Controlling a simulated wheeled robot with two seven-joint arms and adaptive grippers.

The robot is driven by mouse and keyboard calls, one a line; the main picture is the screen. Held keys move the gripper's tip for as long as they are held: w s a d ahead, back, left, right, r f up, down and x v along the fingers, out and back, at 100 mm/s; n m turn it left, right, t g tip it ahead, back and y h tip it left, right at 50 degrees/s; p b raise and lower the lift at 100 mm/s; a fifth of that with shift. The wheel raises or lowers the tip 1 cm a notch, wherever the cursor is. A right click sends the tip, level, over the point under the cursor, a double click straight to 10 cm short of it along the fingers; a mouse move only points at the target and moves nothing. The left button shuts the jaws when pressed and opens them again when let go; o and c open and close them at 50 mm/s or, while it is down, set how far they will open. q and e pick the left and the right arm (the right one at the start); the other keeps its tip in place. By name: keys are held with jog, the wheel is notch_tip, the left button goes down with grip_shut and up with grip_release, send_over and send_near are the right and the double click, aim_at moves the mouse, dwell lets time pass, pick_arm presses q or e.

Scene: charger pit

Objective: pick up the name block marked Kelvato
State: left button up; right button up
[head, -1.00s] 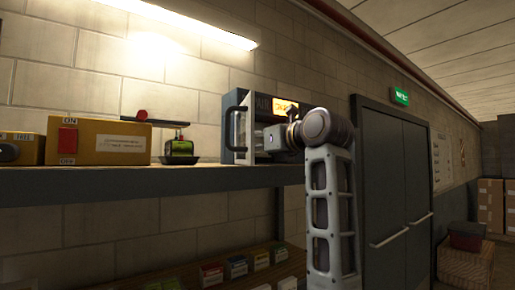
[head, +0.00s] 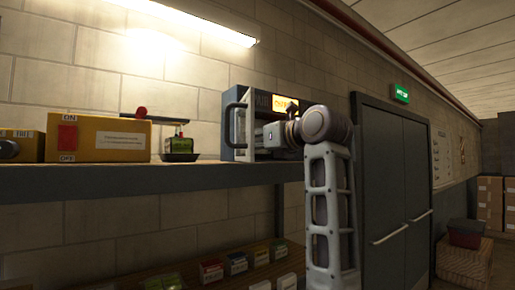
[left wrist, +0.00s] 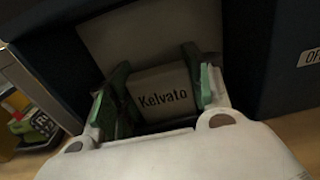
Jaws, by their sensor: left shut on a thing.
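The name block marked Kelvato (left wrist: 163,100) is pale with dark lettering and shows in the left wrist view. My left gripper (left wrist: 160,88) is shut on it, with one finger on each side of the block. The block sits inside the opening of a dark blue cabinet (left wrist: 265,55). In the head view my left gripper (head: 272,135) reaches into this cabinet (head: 240,103) on the shelf, and the block cannot be made out there. My right gripper is not in view.
The shelf (head: 120,180) also holds a yellow switch box (head: 100,125) and a green block (head: 181,146) on a small dark tray. The cabinet's door with a handle (head: 230,125) stands at its left. Several small boxes (head: 236,264) lie on a lower shelf.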

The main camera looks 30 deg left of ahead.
pick_arm(q)
jog(key=shift+r, duration=0.25)
jog(key=shift+r+p, duration=0.65)
jog(key=shift+s+r, duration=0.1)
jog(key=shift+r, duration=0.7)
